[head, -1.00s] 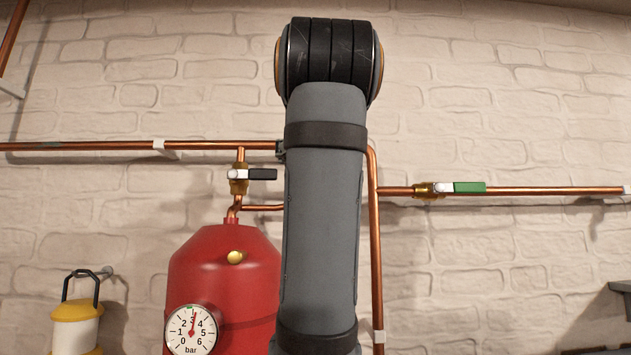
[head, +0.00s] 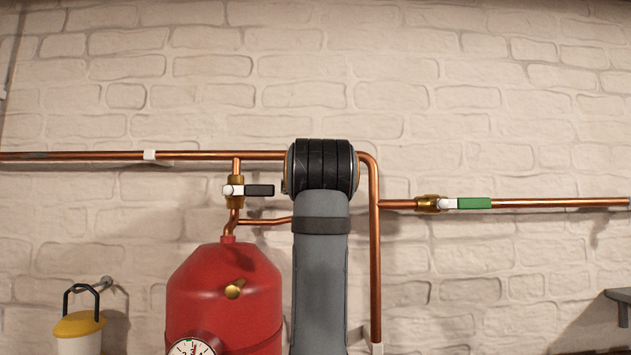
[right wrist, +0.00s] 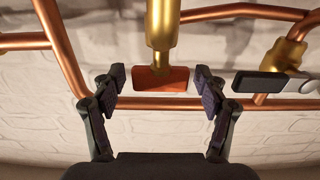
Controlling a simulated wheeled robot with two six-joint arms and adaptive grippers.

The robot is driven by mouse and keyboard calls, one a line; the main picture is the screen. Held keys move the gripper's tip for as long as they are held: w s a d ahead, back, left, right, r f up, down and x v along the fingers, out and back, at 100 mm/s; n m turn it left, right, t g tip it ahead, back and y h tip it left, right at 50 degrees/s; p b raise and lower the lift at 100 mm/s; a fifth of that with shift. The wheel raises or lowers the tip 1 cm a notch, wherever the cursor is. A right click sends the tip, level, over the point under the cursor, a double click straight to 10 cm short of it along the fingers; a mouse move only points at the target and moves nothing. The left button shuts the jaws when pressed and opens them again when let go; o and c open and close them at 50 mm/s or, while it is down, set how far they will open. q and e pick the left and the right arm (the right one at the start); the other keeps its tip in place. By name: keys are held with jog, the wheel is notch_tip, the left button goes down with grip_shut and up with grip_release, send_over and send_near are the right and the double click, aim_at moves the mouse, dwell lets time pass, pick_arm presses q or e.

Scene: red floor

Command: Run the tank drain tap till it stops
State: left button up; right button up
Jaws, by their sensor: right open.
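In the right wrist view, a tap with a flat red-orange handle (right wrist: 160,78) hangs on a brass body (right wrist: 162,25). My right gripper (right wrist: 161,87) is open, with one finger on each side of the red-orange handle and gaps between. No contact shows. The red-orange handle does not show in the head view; an arm of mine covers the part right of the tank. My left gripper is not in view.
A black-handled valve (head: 260,190) sits above the tank, and a green-handled valve (head: 474,203) on the right pipe. A black handle (right wrist: 260,85) is close right of my fingers in the wrist view. Copper pipes (head: 375,270) run along the wall. A gauge (head: 190,347) is partly cut off.

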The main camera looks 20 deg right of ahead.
jog(key=shift+c, duration=0.2)
jog(key=c, duration=1.1)
jog(key=shift+c, duration=0.2)
jog(key=shift+n+y, duration=0.3)
jog(key=shift+y, duration=0.2)
jog(key=n+y, duration=0.1)
jog(key=y, duration=0.1)
jog(key=n+y+p, duration=0.1)
jog(key=n+y, duration=0.1)
jog(key=shift+d+t+y, duration=0.15)
jog(key=shift+t+y, duration=0.15)
jog(key=n+g+y, duration=0.1)
jog(key=n+y, duration=0.1)
jog(key=y, duration=0.2)
jog(key=n+g+y+p, duration=0.1)
jog(key=n+y, duration=0.2)
jog(key=y, duration=0.1)
jog(key=n+g+y+p, duration=0.1)
jog(key=n+g+y, duration=0.1)
jog(key=n+y, duration=0.1)
jog(key=shift+r+g, duration=0.15)
jog(key=shift+g, duration=0.15)
jog(key=shift+n+g+y+p, duration=0.95)
jog(key=shift+n+g+y, duration=0.55)
jog(key=shift+g+y, duration=0.25)
jog(key=shift+s+g, duration=0.1)
jog(key=shift+g, duration=0.25)
